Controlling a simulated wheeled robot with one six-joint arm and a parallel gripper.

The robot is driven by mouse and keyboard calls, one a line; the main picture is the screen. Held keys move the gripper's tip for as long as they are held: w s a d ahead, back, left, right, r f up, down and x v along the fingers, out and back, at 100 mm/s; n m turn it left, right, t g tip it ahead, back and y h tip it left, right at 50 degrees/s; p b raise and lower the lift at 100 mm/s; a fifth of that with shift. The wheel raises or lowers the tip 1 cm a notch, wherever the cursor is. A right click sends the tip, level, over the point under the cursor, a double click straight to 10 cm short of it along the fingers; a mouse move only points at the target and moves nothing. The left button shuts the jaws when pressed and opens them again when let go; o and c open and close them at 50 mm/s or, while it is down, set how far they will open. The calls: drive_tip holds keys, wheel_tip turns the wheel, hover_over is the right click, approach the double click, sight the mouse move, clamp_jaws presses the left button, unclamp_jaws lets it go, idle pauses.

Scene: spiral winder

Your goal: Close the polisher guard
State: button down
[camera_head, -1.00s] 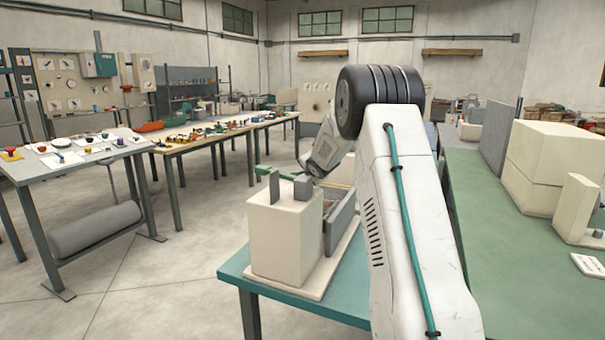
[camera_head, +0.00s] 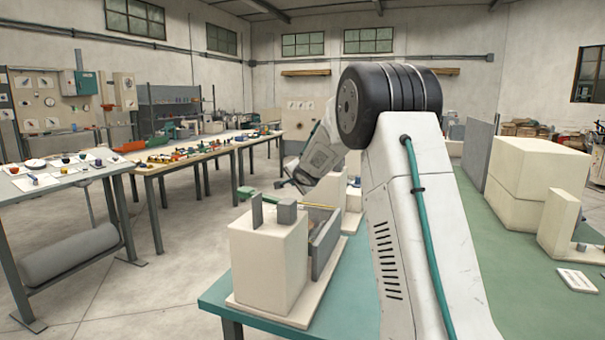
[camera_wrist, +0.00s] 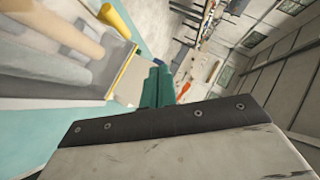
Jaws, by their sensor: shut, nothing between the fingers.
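A cream machine block (camera_head: 268,262) with two grey posts on top stands at the near corner of the teal table. I take it for the polisher. A grey upright panel (camera_head: 325,243) stands along its right side; I cannot tell for sure whether this is the guard. In the wrist view my gripper's teal fingers (camera_wrist: 156,84) are together and empty. A pale machine part (camera_wrist: 55,75) and a yellow cylinder (camera_wrist: 118,20) lie beyond them to the left, apart from the fingertips.
The teal table (camera_head: 345,300) has bare surface in front of the panel. Large cream blocks (camera_head: 532,160) stand on the green bench (camera_head: 480,245) at right. Workbenches with small parts (camera_head: 205,150) stand at the left across open floor (camera_head: 175,260).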

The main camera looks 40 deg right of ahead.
drive_tip(key=s+a+r, duration=0.3)
drive_tip(key=s+r, duration=0.2)
idle(0.3)
drive_tip(key=s+a+r+n+g+h, duration=0.1)
drive_tip(key=s+a, duration=0.2)
drive_tip(key=s, duration=0.3)
drive_tip(key=s+a+r+n+g, duration=0.1)
drive_tip(key=s+a+n+g, duration=0.15)
drive_tip(key=s, duration=0.45)
drive_tip(key=s+a+r+n+g+h, duration=0.1)
drive_tip(key=s+a+r, duration=0.1)
drive_tip(key=s+a, duration=0.3)
drive_tip(key=s+a+f+n+g+y, duration=0.2)
drive_tip(key=s+a, duration=0.3)
drive_tip(key=s, duration=0.6)
drive_tip(key=s+a+f+n+g+y, duration=0.2)
drive_tip(key=s+a+f+n, duration=0.3)
drive_tip(key=s, duration=0.5)
drive_tip(key=s+a+f+n+g+y, duration=0.1)
drive_tip(key=s+a+f+n+g, duration=0.1)
drive_tip(key=s+a, duration=0.4)
drive_tip(key=s+f+n, duration=0.1)
drive_tip(key=s+n, duration=0.1)
drive_tip(key=s, duration=0.3)
drive_tip(key=shift+s+a+f+y, duration=0.2)
drive_tip(key=shift+s+a+y, duration=0.1)
drive_tip(key=shift+y, duration=0.1)
